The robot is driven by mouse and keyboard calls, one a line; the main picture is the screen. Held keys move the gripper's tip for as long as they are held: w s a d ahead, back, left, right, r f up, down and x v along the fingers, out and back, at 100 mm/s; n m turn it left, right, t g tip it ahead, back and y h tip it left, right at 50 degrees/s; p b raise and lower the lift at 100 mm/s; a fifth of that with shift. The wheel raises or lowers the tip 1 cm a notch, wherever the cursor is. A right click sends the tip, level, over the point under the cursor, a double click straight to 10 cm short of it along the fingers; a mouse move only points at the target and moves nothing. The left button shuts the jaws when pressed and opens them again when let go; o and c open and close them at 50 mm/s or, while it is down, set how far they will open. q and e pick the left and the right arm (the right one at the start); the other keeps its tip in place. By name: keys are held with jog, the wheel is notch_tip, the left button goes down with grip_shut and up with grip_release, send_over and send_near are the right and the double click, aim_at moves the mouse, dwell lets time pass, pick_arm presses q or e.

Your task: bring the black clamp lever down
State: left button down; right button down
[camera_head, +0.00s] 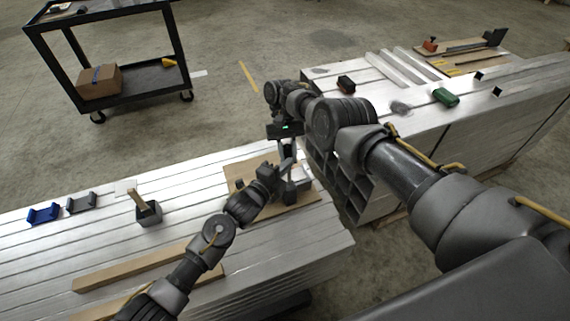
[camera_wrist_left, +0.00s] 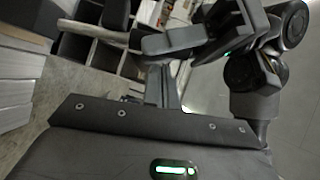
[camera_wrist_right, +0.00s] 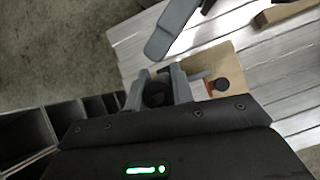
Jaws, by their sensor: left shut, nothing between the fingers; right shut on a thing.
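The black clamp lever (camera_wrist_right: 155,94) shows as a dark rounded end between the fingers of my right gripper (camera_wrist_right: 166,84), which is shut on it. In the head view my right gripper (camera_head: 287,158) points down over the wooden board (camera_head: 237,172) near the corner of the aluminium stack. The arms hide most of the clamp. An orange part (camera_wrist_right: 208,86) and a dark round knob (camera_wrist_right: 221,84) show on the board beside the right fingers. My left gripper (camera_wrist_left: 163,85) is shut and empty, close to the right gripper.
The aluminium stack (camera_head: 60,245) carries a blue block (camera_head: 43,214), a grey holder (camera_head: 149,214) and wooden strips (camera_head: 130,268). A second stack (camera_head: 400,128) stands at the right, with a green item (camera_head: 445,97) on it. A black cart (camera_head: 105,15) stands at the back left on open floor.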

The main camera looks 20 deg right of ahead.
pick_arm(q)
jog(key=shift+w+d+f, duration=0.1)
jog(key=shift+w, duration=0.3)
pick_arm(e)
jog(key=shift+s+a+f, duration=0.1)
jog(key=shift+s+f, duration=0.1)
jog(key=shift+f, duration=0.1)
